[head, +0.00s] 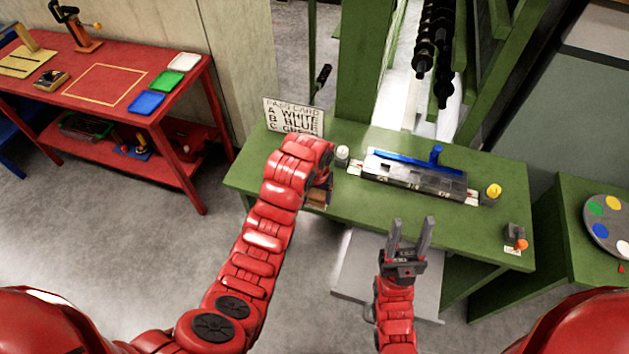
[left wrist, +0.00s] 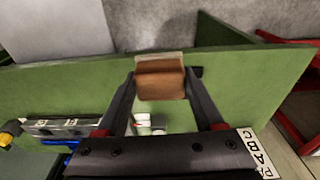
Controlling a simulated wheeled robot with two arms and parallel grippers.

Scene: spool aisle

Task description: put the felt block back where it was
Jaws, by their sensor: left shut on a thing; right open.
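The felt block (left wrist: 160,84), brown with a pale strip along one edge, is between the fingers of my left gripper (left wrist: 161,78) in the left wrist view. In the head view only a small brown part of the block (head: 317,197) shows below my left gripper (head: 319,186), whose fingers are mostly hidden by the arm. The block is at the front edge of the green table (head: 262,178), on its left half. I cannot tell whether it touches the tabletop. My right gripper (head: 411,232) is open and empty, in front of the table.
A lettered card (head: 293,116) stands at the table's back left. A white-topped knob (head: 342,155) and a grey slotted fixture with a blue bar (head: 415,166) are right of my left gripper. A yellow knob (head: 493,191) is farther right. A red table (head: 120,105) stands at left.

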